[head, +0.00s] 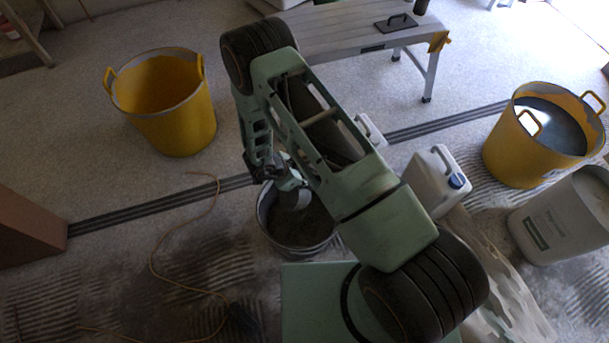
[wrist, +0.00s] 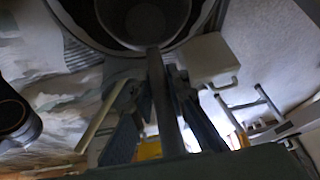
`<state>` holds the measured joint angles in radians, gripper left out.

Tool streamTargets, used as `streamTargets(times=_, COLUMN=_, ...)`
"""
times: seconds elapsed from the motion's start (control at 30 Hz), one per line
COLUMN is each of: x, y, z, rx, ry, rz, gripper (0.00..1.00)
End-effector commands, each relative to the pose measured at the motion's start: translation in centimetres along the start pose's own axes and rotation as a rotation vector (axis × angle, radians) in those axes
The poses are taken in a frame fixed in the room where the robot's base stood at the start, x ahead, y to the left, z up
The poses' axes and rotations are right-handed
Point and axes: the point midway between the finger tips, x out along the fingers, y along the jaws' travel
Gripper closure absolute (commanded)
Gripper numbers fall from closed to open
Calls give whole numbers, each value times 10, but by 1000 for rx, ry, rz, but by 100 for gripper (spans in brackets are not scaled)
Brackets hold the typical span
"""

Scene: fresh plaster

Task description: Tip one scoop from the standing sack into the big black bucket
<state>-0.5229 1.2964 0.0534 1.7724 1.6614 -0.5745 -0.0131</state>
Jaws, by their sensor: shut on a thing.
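The standing sack (head: 548,228), off-white with a green label and an open top, is at the right of the head view. The black bucket (head: 283,247) stands on the floor below my arm, and its rim also curves across the top of the wrist view. My gripper (head: 279,179) is shut on the scoop's handle (wrist: 160,95). The scoop's grey bowl (head: 294,197) is over the bucket's mouth, and it shows against the bucket in the wrist view (wrist: 145,22). I cannot tell what the scoop holds. My arm hides part of the bucket's surroundings.
A white jerrycan (head: 428,182) stands right of the bucket. A yellow tub (head: 175,118) is at the left, and another (head: 512,153), filled with something grey, is at the right. A workbench (head: 340,30) is behind. An orange cable (head: 152,262) crosses the floor at left.

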Motion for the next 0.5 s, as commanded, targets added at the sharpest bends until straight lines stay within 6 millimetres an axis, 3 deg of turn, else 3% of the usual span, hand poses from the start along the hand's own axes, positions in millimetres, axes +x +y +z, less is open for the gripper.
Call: streamTargets(times=0.5, x=-7, y=-1, z=-6, rx=63, ry=-417, rz=-48, gripper=100)
